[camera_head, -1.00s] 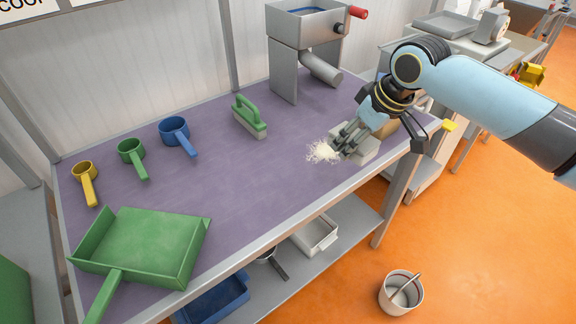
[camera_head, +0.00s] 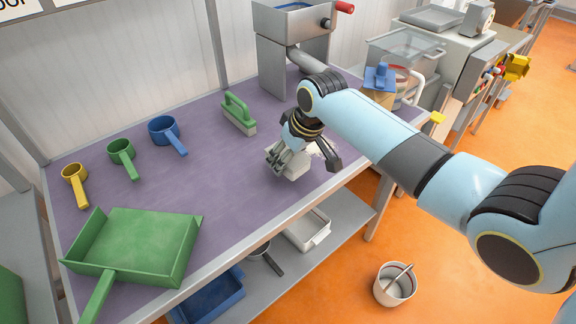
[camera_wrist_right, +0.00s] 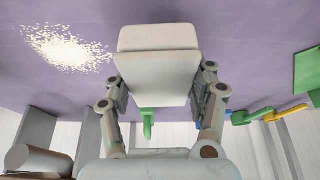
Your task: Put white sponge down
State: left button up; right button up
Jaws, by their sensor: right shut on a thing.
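My right gripper (camera_head: 283,166) is shut on the white sponge (camera_head: 296,168), low over the purple table. In the right wrist view the sponge (camera_wrist_right: 158,66) is a pale block between the two fingers of the gripper (camera_wrist_right: 160,95). I cannot tell whether its underside touches the tabletop. A patch of white grains (camera_wrist_right: 65,48) lies on the table beside the sponge; in the head view the arm partly hides it. My left gripper is not in view.
The purple table (camera_head: 230,190) holds a green dustpan (camera_head: 135,245), a green brush (camera_head: 238,114), and yellow (camera_head: 75,178), green (camera_head: 122,155) and blue (camera_head: 166,133) scoops. A grey machine (camera_head: 290,50) stands at the back. The table middle is clear.

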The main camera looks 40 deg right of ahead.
notch_tip(320, 180, down, 3)
jog(key=shift+p, duration=0.45)
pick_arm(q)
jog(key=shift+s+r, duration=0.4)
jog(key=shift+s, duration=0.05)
pick_arm(e)
jog(key=shift+f, duration=0.2)
jog(key=shift+f, duration=0.35)
pick_arm(q)
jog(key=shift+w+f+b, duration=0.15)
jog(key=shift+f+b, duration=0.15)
jog(key=shift+b, duration=0.05)
pick_arm(e)
jog(key=shift+s+f, duration=0.15)
jog(key=shift+s, duration=0.05)
jog(key=o, duration=1.1)
jog(key=shift+w+f, duration=0.15)
jog(key=shift+f, duration=0.1)
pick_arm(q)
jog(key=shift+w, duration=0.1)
pick_arm(e)
jog(key=shift+r, duration=0.1)
